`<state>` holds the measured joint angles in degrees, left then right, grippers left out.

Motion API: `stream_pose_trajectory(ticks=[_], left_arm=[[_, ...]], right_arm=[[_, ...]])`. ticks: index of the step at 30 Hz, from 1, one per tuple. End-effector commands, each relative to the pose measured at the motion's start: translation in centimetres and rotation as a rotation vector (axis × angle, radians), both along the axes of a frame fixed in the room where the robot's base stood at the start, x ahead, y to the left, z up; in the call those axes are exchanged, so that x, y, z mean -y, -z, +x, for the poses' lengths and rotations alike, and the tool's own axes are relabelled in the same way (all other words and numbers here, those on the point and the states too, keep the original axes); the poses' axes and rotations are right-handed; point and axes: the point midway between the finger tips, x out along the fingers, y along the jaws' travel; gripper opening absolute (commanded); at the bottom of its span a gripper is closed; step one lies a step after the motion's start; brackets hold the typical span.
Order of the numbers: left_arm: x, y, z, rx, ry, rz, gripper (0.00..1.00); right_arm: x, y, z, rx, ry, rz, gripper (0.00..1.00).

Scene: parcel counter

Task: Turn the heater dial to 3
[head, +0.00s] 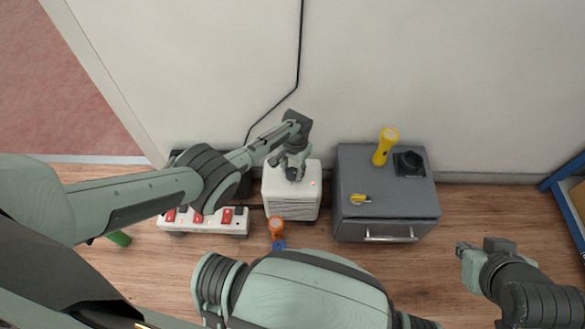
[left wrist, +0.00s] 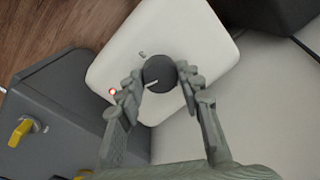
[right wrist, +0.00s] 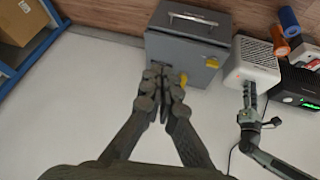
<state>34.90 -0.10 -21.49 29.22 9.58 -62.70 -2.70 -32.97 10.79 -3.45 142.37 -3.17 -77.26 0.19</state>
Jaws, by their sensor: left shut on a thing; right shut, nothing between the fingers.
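The white heater (head: 291,208) stands on the floor by the wall, with a grille on its front. Its dark round dial (left wrist: 158,72) is on the top face and carries a pale pointer line. A small mark sits on the casing near the dial, and a red light (left wrist: 112,92) glows beside it. My left gripper (left wrist: 157,80) is shut on the dial, one finger on each side. In the head view it reaches down onto the heater's top (head: 294,172). My right gripper (head: 474,250) is shut and empty, off to the right, above the floor.
A power strip (head: 203,221) lies left. Orange (head: 276,227) and blue rolls lie in front. A blue rack (right wrist: 40,50) stands far right.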

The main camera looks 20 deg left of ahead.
Motion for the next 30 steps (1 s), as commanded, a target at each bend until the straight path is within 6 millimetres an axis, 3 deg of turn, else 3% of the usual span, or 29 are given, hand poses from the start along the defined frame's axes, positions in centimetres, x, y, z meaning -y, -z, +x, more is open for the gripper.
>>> stream_pose_trajectory(ticks=[15,30], left_arm=[[0.0,-0.1,0.0,0.002,0.490,0.000,0.07],[-0.1,0.0,0.0,0.002,0.949,0.000,0.07]], right_arm=[[2.2,0.9,-3.0,-0.142,0.052,-0.044,0.00],[2.7,1.1,-3.8,-0.174,0.063,-0.051,0.00]])
